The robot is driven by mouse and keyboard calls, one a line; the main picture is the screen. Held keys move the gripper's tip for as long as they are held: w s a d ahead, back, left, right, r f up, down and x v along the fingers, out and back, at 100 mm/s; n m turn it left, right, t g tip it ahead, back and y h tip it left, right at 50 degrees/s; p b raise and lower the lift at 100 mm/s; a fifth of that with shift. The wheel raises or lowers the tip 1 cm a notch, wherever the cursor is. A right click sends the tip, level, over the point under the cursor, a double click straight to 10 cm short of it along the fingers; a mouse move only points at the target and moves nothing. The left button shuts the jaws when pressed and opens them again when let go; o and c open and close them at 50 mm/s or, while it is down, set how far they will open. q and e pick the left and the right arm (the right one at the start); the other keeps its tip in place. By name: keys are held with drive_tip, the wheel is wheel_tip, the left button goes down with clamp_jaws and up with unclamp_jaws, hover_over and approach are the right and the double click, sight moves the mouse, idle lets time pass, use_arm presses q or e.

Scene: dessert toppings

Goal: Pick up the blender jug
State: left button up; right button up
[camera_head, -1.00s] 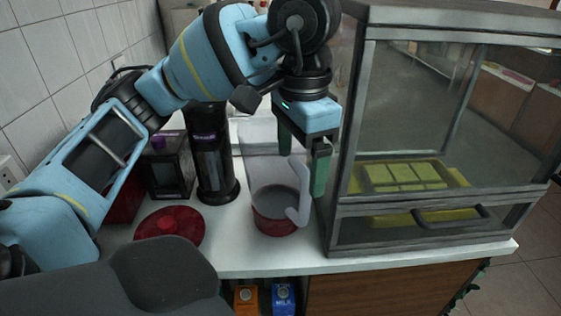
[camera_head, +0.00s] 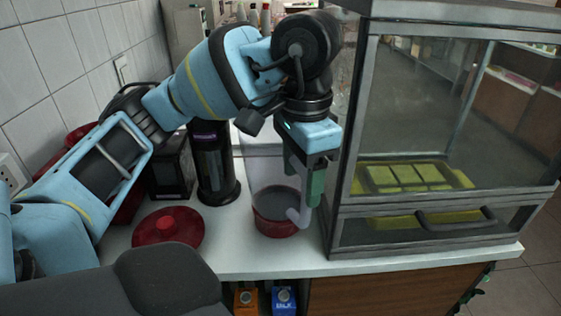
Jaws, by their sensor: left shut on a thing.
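The blender jug has a clear body, a red base (camera_head: 274,224) and a pale grey handle (camera_head: 297,216) on its right side. It stands upright on the white counter (camera_head: 240,255), left of the glass case. My left gripper (camera_head: 307,188) reaches down from above and is shut on the upper part of the jug handle. Its green fingers hide that part of the handle. The base appears to rest on the counter. My right gripper is not in view.
A glass-fronted case (camera_head: 345,215) with a yellow tray (camera_head: 470,180) stands close on the right. A red lid (camera_head: 168,226) lies to the left. A black cylindrical appliance (camera_head: 213,165) stands behind it. Orange (camera_head: 246,299) and blue (camera_head: 284,297) cartons sit below the counter.

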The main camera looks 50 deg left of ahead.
use_arm(q)
drive_tip(key=c, duration=0.4)
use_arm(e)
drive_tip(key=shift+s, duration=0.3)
use_arm(q)
drive_tip(key=shift+r, duration=0.15)
